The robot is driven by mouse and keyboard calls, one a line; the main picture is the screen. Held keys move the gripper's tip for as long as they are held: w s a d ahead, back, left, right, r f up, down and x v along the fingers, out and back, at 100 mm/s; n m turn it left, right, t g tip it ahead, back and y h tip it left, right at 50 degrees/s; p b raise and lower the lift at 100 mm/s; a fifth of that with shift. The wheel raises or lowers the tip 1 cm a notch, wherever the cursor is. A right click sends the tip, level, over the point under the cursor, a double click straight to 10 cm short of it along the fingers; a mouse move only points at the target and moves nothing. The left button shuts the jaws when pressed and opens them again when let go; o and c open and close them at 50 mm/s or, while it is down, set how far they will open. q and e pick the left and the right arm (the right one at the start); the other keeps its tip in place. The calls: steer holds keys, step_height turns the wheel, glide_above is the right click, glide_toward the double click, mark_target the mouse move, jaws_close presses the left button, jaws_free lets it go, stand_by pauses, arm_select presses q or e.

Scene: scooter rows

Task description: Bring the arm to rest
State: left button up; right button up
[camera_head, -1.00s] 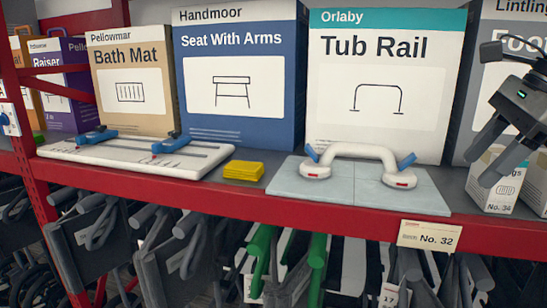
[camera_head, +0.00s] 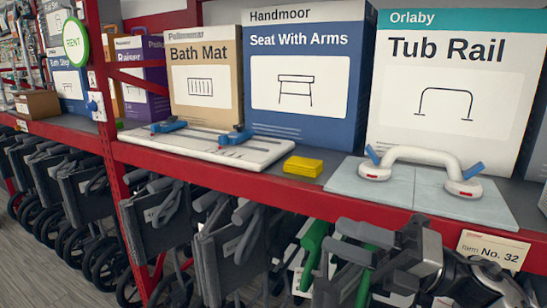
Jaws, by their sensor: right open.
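My right gripper (camera_head: 336,238) is at the lower right, below the red shelf edge and in front of the folded wheelchairs. Its two dark grey fingers point left and are apart, with nothing seen between them. My right arm (camera_head: 450,280) runs from it to the bottom right corner. The white tub rail (camera_head: 424,156) stands on a pale tiled board (camera_head: 390,189) on the shelf, its blue levers raised. The gripper is below this board and apart from it. My left gripper is out of view.
The shelf's red front edge (camera_head: 220,177) runs above the gripper. A white board with blue clamps (camera_head: 205,146) and a yellow block (camera_head: 303,166) lie on it, with boxes behind. Folded wheelchairs (camera_head: 155,225) hang or stand close below. Grey floor (camera_head: 40,270) is clear at lower left.

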steer(key=d+f+m+t+h, duration=0.2)
steer(key=f+m+t+h, duration=0.45)
steer(key=f+m, duration=0.55)
steer(key=d+f+m+t+h, duration=0.2)
steer(key=f+m+t+h, duration=0.5)
steer(key=m, duration=0.9)
steer(key=s+f+m+g+h, duration=0.4)
steer(key=s+f+m+g, duration=0.4)
steer(key=s+f, duration=0.5)
step_height(320, 180, down, 3)
steer(key=shift+a+f, duration=0.2)
steer(key=shift+a, duration=0.05)
